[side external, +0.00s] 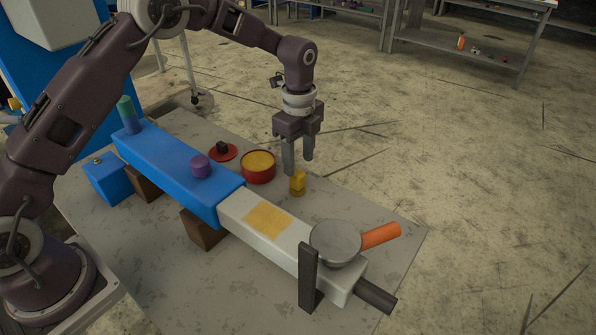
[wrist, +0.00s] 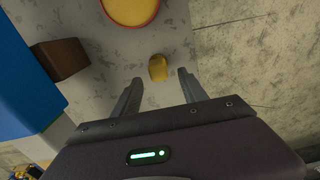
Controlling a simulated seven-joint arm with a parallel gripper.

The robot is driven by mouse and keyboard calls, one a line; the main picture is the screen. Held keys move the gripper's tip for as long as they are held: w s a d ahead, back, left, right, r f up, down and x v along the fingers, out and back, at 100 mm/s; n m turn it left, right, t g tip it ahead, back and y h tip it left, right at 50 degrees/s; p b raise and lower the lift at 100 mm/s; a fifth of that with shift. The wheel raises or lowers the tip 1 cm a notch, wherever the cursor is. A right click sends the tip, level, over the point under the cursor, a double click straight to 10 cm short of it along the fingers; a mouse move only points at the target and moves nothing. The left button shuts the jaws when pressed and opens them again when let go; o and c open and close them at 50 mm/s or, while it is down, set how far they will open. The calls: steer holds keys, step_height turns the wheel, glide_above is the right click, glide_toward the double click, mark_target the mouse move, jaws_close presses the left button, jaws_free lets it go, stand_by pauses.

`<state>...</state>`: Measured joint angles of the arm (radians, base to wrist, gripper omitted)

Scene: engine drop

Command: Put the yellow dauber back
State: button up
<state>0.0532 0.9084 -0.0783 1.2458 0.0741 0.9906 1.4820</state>
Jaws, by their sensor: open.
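The yellow dauber (side external: 298,184) stands on the grey table just beyond the pale block, to the right of a red tin. It also shows in the wrist view (wrist: 158,68), ahead of and between my fingertips. My gripper (side external: 299,167) points down with its fingers apart, slightly above the dauber and empty. In the wrist view my gripper (wrist: 158,78) has clear space between its two fingers. The red tin (side external: 258,174) is open, with yellow contents; part of it shows at the top of the wrist view (wrist: 130,10).
A long blue block (side external: 165,160) joins a pale block (side external: 245,205) with a yellow patch. A round grey disc (side external: 336,242), an orange handle (side external: 381,236) and a dark upright post (side external: 308,275) are at its right end. A red lid (side external: 229,155) with a black knob lies behind the tin.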

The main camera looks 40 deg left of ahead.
steer(key=shift+r, duration=0.55)
steer(key=s+a+r+n+t, duration=0.3)
steer(key=s+r+n, duration=0.6)
steer(key=s+r, duration=0.85)
steer(key=s+a+r+n+t, duration=0.1)
steer(key=s+n+t, duration=0.1)
steer(key=s+n, duration=0.7)
steer(key=s, duration=0.8)
steer(key=shift+a+r+n+t, duration=0.2)
steer(key=shift+a+n+t, duration=0.1)
